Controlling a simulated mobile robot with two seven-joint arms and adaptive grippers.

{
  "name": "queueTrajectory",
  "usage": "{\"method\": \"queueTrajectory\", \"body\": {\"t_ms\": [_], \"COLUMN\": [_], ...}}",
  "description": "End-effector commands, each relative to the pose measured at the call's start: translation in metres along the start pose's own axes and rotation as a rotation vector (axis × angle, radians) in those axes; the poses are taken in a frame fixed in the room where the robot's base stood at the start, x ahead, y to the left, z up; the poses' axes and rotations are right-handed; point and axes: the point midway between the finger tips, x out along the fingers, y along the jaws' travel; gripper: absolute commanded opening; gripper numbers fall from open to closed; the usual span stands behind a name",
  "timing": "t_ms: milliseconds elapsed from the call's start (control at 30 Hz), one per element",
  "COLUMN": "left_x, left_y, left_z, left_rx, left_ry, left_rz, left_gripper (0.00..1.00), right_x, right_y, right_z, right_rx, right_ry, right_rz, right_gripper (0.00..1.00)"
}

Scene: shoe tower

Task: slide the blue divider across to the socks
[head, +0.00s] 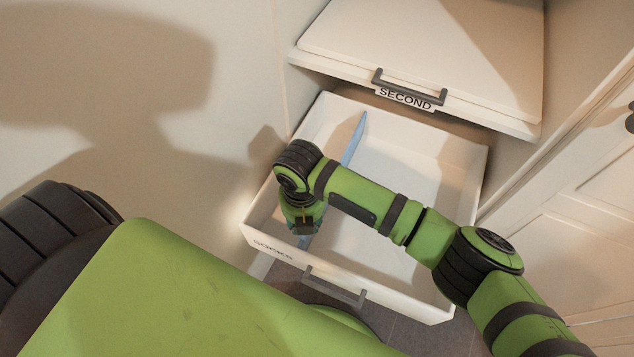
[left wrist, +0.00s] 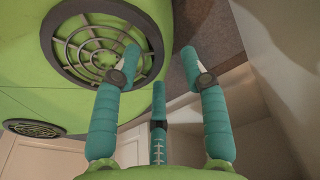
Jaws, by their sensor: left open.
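The blue divider (head: 354,138) is a thin strip running from the back wall of the open white drawer (head: 463,185) toward its front. My right arm covers its middle part. The front left of the drawer carries a label that reads like "SOCKS" (head: 272,248); I see no socks themselves. My right gripper (head: 303,228) points down over the front left of the drawer, by the divider. Its fingers are too small and dark to tell open from shut. My left gripper (left wrist: 160,62) has teal fingers spread apart with nothing between them; I cannot make it out in the head view.
A closed drawer labelled "SECOND" (head: 405,98) with a dark handle sits above the open one. The open drawer has a dark front handle (head: 335,288). A wall stands at the left and panelled cabinet doors (head: 590,215) at the right. The drawer floor right of the divider looks empty.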

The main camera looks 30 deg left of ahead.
Motion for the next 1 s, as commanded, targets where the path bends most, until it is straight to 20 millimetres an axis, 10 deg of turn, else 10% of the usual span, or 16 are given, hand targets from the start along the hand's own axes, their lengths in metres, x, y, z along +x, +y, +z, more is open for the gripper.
{"method": "queueTrajectory", "body": {"t_ms": [300,333,367,767,1000], "left_x": [0.0,0.001,0.001,0.001,0.001], "left_y": [-0.007,-0.007,-0.008,-0.009,-0.007], "left_z": [-0.007,-0.009,-0.01,-0.009,-0.01], "left_rx": [0.004,0.004,0.005,0.004,0.004], "left_ry": [0.012,0.014,0.015,0.013,0.014], "left_rz": [-0.009,-0.009,-0.01,-0.011,-0.009], "left_gripper": [0.44,0.44,0.44,0.44,0.44], "right_x": [0.0,0.0,0.0,-0.005,-0.047], "right_y": [0.001,0.001,0.001,0.001,0.001], "right_z": [0.0,0.0,0.0,0.001,0.001], "right_rx": [-0.001,-0.001,-0.001,-0.001,-0.002], "right_ry": [0.0,0.0,-0.001,-0.002,-0.004], "right_rz": [0.002,0.002,0.001,0.002,0.005], "right_gripper": [0.0,0.42,0.46,0.46,0.46]}}
